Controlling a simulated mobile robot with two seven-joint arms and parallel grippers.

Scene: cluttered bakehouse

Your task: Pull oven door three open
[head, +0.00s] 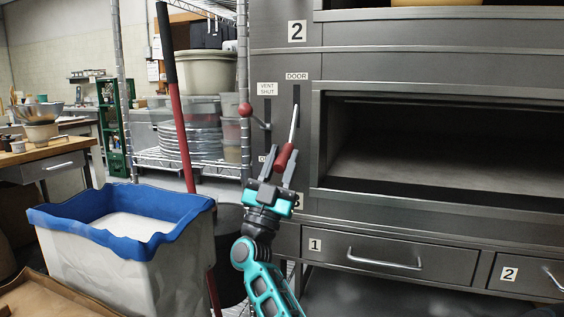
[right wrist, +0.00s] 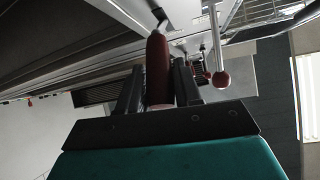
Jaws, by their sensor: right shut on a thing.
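The oven deck on the right has a wide, open mouth (head: 440,150); its pale floor shows inside, and no door panel covers it. Left of the mouth, under a DOOR label (head: 297,76), a metal lever with a red grip (head: 284,156) slants downward from a slot. My right gripper (head: 281,168) is shut on this red grip. In the right wrist view the red grip (right wrist: 157,70) stands between my two fingers. My left gripper is not in view.
A vent lever with a red ball (head: 245,109) is close left of my gripper; the ball also shows in the right wrist view (right wrist: 221,79). A blue-rimmed bin (head: 100,260) and a red-handled pole (head: 185,140) stand left. Drawer 1 (head: 390,258) lies below the mouth.

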